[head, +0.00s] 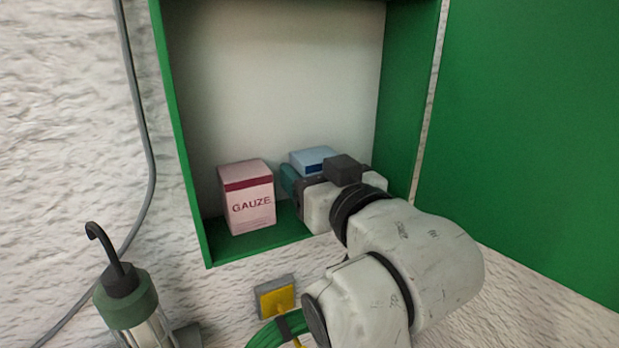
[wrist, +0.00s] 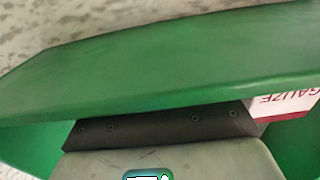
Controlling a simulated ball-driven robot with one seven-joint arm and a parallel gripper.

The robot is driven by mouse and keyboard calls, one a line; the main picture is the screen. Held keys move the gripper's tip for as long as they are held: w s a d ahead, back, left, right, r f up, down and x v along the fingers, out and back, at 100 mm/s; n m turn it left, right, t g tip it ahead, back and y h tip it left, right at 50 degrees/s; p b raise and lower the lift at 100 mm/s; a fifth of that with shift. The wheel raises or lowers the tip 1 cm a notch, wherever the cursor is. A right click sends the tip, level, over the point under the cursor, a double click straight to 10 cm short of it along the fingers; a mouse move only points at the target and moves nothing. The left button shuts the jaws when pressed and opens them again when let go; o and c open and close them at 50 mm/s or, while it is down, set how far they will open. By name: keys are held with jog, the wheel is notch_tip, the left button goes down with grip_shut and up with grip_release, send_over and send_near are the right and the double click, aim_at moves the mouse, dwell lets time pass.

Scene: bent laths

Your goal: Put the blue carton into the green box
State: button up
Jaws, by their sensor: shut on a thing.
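The green box (head: 192,150) is an open, pale-backed cabinet on the wall in the head view. The blue carton (head: 312,155) shows its light blue top and a darker blue patch inside the box, low and right of centre. My gripper (head: 300,180) reaches into the box from the lower right and is shut on the blue carton. A teal finger shows at its left side. The gripper hides the carton's lower part, so I cannot tell whether it touches the box floor. The wrist view shows a broad green panel (wrist: 160,75), not the blue carton.
A pink gauze carton (head: 248,198) stands on the box floor left of my gripper; its edge shows in the wrist view (wrist: 290,104). A green door panel (head: 540,120) is at right. A hooked lamp (head: 125,290) and a yellow-grey fitting (head: 276,297) with green hose are below.

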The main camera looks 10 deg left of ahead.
jog(key=shift+s+r, duration=0.1)
jog(key=shift+f, duration=0.2)
jog(key=o, duration=1.1)
jog(key=shift+r, duration=0.1)
jog(key=shift+c, duration=0.2)
